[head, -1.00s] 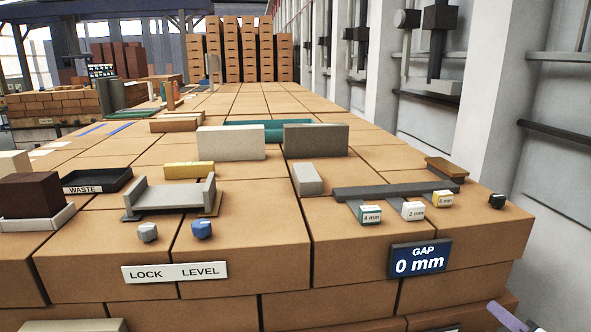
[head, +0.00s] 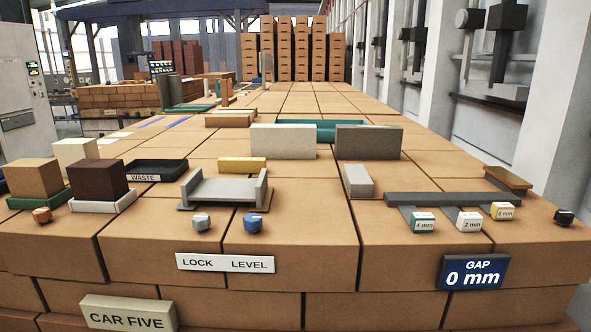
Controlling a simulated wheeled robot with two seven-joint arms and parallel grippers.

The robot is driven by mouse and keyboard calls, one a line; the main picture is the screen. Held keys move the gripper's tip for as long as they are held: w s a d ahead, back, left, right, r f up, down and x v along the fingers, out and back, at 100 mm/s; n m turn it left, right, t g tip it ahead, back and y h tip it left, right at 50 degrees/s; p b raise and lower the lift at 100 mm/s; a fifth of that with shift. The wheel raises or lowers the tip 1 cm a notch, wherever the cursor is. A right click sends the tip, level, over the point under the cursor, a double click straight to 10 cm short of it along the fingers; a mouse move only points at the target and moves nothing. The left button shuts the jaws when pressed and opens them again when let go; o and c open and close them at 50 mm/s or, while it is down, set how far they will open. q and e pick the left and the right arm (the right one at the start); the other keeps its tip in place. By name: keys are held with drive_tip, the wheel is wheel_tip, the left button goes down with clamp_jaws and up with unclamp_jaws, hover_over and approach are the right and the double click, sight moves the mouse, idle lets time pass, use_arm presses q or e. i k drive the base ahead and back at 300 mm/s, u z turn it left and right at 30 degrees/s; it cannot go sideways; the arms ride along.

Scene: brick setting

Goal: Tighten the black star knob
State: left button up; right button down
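The black star knob (head: 564,217) is at the far right of the brick stack's front edge, small and dark. A grey knob (head: 201,222) and a blue knob (head: 253,223) stand above the LOCK LEVEL label (head: 225,263). An orange knob (head: 42,215) is at the far left. The GAP display (head: 474,272) reads 0 mm on the front face, below and left of the black knob. Neither of my grippers shows in the head view now.
A grey rail (head: 452,199) with tags marked 4 mm, 2 mm and 6 mm lies left of the black knob. A brown block (head: 507,180) sits behind it. A grey cradle (head: 225,192), a WASTE tray (head: 156,169) and two trays with blocks stand left. White pillars line the right.

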sight(563, 217)
drive_tip(key=z, duration=1.85)
drive_tip(key=i, duration=0.3)
drive_tip(key=u, duration=0.05)
